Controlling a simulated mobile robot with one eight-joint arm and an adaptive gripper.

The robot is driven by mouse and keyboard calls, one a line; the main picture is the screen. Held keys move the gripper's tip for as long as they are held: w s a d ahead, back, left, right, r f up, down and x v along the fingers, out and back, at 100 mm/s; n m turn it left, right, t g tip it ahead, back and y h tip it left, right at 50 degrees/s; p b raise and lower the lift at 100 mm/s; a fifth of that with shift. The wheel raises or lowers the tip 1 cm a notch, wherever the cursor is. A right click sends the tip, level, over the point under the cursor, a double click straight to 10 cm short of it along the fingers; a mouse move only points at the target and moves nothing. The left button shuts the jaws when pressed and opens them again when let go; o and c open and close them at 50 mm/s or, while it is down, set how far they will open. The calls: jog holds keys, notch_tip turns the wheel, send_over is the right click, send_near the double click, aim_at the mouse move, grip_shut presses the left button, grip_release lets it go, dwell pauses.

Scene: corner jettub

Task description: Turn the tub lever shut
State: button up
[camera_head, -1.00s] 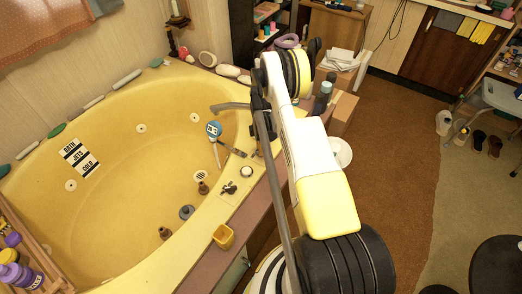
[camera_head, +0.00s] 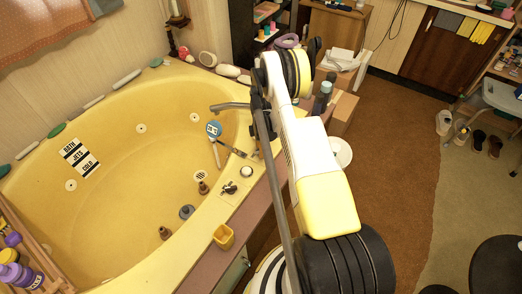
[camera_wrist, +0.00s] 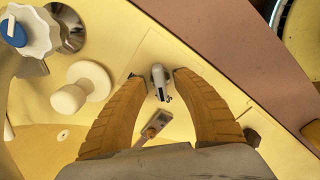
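In the wrist view a small chrome lever (camera_wrist: 159,78) stands on a pale yellow plate on the tub rim. My gripper (camera_wrist: 157,76) is open, its two tan ribbed fingers on either side of the lever. The right fingertip is very close to it; I cannot tell whether it touches. A small flat piece with a greyish end (camera_wrist: 153,127) lies between the fingers, below the lever. The yellow corner tub (camera_head: 110,215) fills the left of the head view.
Left of the fingers are a cream round knob (camera_wrist: 80,88) and a blue-and-white scalloped knob (camera_wrist: 27,32). In the head view a spout (camera_head: 230,106) reaches over the tub, a dark metal fitting (camera_head: 230,187) sits on the rim, and a yellow cup (camera_head: 223,236) stands nearer.

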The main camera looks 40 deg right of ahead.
notch_tip(320, 180, up, 12)
dwell(0.4)
dwell(0.4)
